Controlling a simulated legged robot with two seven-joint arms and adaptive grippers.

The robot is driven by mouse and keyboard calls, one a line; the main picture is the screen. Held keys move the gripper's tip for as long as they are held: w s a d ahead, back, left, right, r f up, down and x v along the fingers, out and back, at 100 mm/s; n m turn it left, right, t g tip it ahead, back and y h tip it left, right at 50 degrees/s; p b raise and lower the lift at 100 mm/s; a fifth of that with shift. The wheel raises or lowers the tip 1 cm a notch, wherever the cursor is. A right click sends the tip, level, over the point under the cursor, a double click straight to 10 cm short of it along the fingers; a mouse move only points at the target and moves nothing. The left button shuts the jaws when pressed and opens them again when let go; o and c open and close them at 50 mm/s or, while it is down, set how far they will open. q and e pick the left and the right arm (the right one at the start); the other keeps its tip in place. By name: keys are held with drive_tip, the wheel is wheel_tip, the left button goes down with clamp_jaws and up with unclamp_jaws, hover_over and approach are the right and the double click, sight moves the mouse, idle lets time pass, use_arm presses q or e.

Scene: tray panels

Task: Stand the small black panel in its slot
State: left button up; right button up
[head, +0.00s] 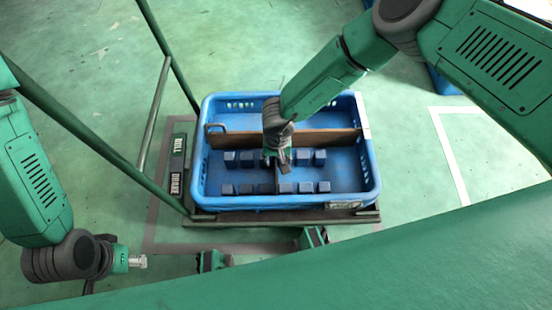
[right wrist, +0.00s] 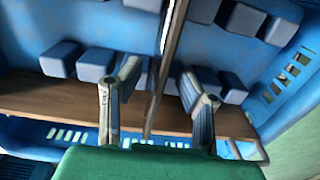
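The blue tray (head: 372,190) stands on a dark stand, with a long brown panel (head: 335,142) upright across it. My right gripper (head: 278,160) reaches down into the tray's middle. In the right wrist view its fingers (right wrist: 158,78) are apart, with a thin dark panel (right wrist: 168,75) seen edge-on between them; a gap shows on both sides. This looks like the small black panel. It runs between the blue blocks and meets the brown panel (right wrist: 50,100); whether its lower edge is seated is hidden. My left gripper (head: 137,261) is outside the tray, at lower left; its fingers are too small to read.
Several blue blocks (head: 305,187) stand in rows on the tray floor. Green frame bars (head: 95,130) rise left of the tray. A dark labelled plate (head: 177,168) lies beside it. White lines mark the green floor, which is open at right.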

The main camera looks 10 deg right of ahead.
wheel_tip(320, 180, up, 12)
idle(0.5)
drive_tip(key=shift+d, duration=0.1)
idle(0.5)
